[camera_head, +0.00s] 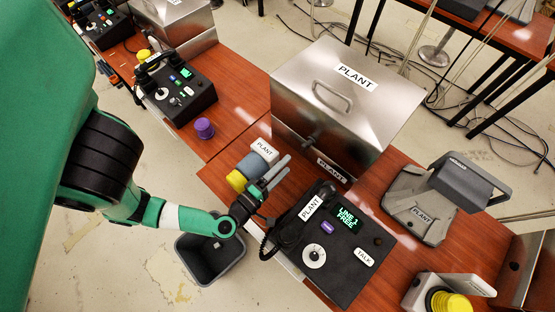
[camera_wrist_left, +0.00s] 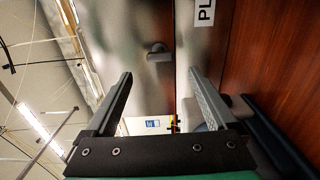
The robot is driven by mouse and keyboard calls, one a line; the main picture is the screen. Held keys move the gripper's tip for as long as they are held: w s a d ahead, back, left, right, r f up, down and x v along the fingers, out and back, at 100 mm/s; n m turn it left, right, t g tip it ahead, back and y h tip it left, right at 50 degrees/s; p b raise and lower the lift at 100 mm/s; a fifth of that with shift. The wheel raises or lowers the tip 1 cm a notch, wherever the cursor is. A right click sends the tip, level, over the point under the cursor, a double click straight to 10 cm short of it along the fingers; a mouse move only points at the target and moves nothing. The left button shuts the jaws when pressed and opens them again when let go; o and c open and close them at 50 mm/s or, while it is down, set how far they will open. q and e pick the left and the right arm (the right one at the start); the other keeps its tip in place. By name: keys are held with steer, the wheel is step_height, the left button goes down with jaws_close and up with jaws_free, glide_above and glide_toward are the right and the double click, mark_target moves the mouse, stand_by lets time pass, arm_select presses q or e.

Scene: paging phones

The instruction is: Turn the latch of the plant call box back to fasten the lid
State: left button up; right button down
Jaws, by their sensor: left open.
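The plant call box (camera_head: 345,95) is a brushed metal box with a "PLANT" label and a handle on its lid, which looks down. Its latch (camera_head: 310,143) is a small dark knob on the front face. In the left wrist view the latch (camera_wrist_left: 158,53) sits between and beyond my fingertips, not touched; its exact turn is hard to tell. My left gripper (camera_head: 286,170) is open and empty, in front of the box's front face and a little below the latch. It also shows in the wrist view (camera_wrist_left: 160,75). My right gripper is not in view.
A plant desk phone (camera_head: 335,240) with a handset stands right of my left gripper. A grey-yellow cylinder (camera_head: 237,180) and a purple knob (camera_head: 204,128) are at left. A grey bin (camera_head: 210,258) is on the floor. A grey plant stand (camera_head: 420,205) is at right.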

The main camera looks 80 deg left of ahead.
arm_select(q)
steer(key=shift+v, duration=1.2)
